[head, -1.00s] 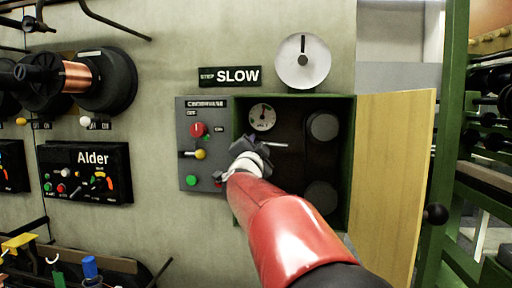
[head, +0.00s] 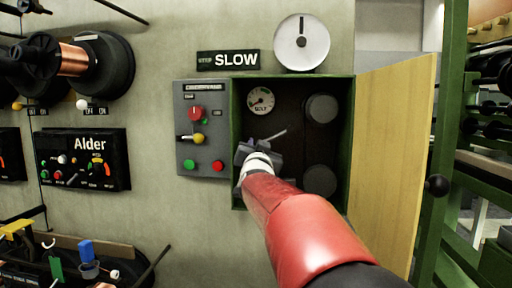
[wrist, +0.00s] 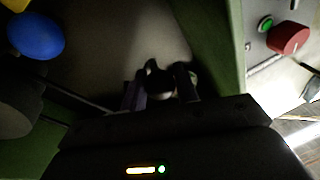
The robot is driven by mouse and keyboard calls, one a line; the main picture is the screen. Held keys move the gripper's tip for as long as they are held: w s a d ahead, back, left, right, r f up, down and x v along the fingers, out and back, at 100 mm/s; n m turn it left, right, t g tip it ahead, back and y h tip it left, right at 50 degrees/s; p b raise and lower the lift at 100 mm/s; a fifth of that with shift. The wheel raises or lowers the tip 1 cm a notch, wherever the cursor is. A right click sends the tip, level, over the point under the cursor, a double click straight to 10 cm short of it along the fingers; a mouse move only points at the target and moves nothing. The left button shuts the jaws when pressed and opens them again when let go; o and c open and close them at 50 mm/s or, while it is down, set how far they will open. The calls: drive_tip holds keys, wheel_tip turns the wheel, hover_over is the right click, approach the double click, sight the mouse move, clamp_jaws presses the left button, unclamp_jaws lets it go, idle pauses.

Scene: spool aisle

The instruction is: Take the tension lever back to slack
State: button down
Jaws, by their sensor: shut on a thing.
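The tension lever shows in the head view as a thin pale rod (head: 275,136) inside the green-framed cabinet, slanting up to the right from my gripper. My gripper (head: 256,152) is at the cabinet's left part and is shut on the lever. In the wrist view my fingers (wrist: 160,82) close around a small, dark and partly white piece. The rest of the lever is hidden by my gripper and arm.
Two dark pulleys (head: 321,109) stand at the cabinet's right. The yellow door (head: 392,150) hangs open. A blue ball (wrist: 35,36) shows in the wrist view.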

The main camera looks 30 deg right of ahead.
drive_tip(key=shift+s+d+f+n, duration=0.1)
drive_tip(key=shift+d+f+n, duration=0.05)
drive_tip(key=shift+f+n, duration=0.3)
drive_tip(key=c, duration=1.1)
unclamp_jaws()
drive_tip(key=v, duration=0.8)
drive_tip(key=shift+b, duration=0.35)
drive_tip(key=shift+d+r, duration=0.1)
